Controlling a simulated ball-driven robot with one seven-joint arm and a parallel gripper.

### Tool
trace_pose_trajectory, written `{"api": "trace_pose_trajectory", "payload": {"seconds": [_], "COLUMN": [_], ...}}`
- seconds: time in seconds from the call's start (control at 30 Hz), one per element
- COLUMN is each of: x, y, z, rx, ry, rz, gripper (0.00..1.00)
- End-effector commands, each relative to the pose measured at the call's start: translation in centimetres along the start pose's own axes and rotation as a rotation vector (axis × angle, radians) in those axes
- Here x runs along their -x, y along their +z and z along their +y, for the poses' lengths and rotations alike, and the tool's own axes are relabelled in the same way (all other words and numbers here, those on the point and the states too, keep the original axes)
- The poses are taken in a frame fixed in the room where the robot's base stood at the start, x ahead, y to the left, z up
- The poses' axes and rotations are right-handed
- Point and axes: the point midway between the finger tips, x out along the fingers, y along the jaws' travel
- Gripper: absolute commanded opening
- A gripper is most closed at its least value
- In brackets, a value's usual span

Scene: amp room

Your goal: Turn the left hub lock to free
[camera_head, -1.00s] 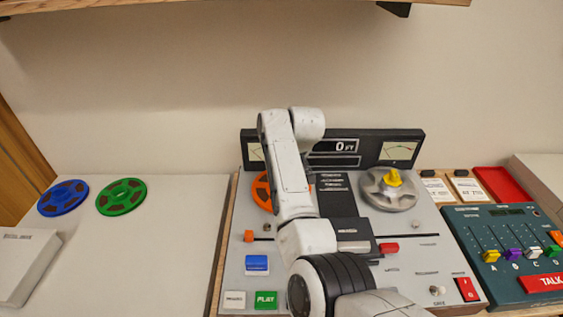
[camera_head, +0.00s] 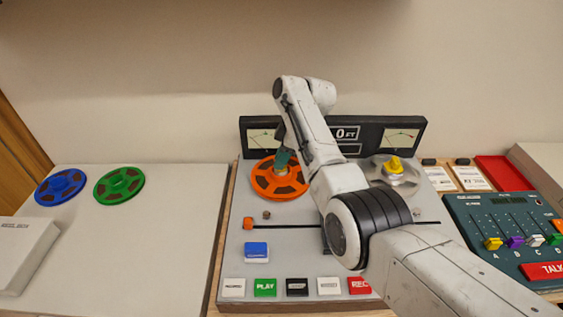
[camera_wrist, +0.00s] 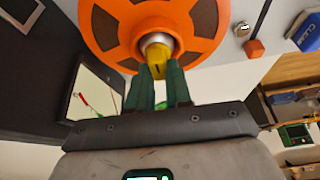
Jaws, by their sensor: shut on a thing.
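The left hub carries an orange reel (camera_head: 265,180) on the tape deck (camera_head: 233,215); the same orange reel (camera_wrist: 105,30) fills the top of the wrist view. At its centre, on a silver hub, is the yellow left hub lock (camera_wrist: 157,55). My gripper (camera_wrist: 160,75) has its green fingers on either side of the lock and is shut on it. In the head view my gripper (camera_head: 283,157) comes down over the reel's middle and hides the lock. The right hub has a yellow lock (camera_head: 394,165) on a silver reel (camera_head: 408,178), partly behind my arm.
A meter panel (camera_head: 258,125) stands close behind the reels. Deck buttons, such as the green PLAY button (camera_head: 265,287), line the front. A mixer (camera_head: 500,215) stands at right. Blue (camera_head: 60,187) and green (camera_head: 119,184) reels lie on the left table, which has free room.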

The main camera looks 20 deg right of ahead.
Motion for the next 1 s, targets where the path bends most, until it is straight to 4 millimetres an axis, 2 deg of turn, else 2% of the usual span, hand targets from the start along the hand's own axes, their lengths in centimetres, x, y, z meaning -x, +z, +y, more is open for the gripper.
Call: {"api": "trace_pose_trajectory", "payload": {"seconds": [0.3, 0.73, 0.77, 1.0], "x": [0.01, 0.1, 0.1, 0.06], "y": [-0.05, -0.15, -0.15, -0.09], "z": [0.07, 0.07, 0.07, 0.05], "rx": [0.075, 0.084, 0.084, 0.083], "ry": [-0.029, -0.032, -0.031, -0.033], "rz": [0.002, 0.003, 0.003, 0.001], "gripper": [0.0, 0.0, 0.2, 0.43]}}
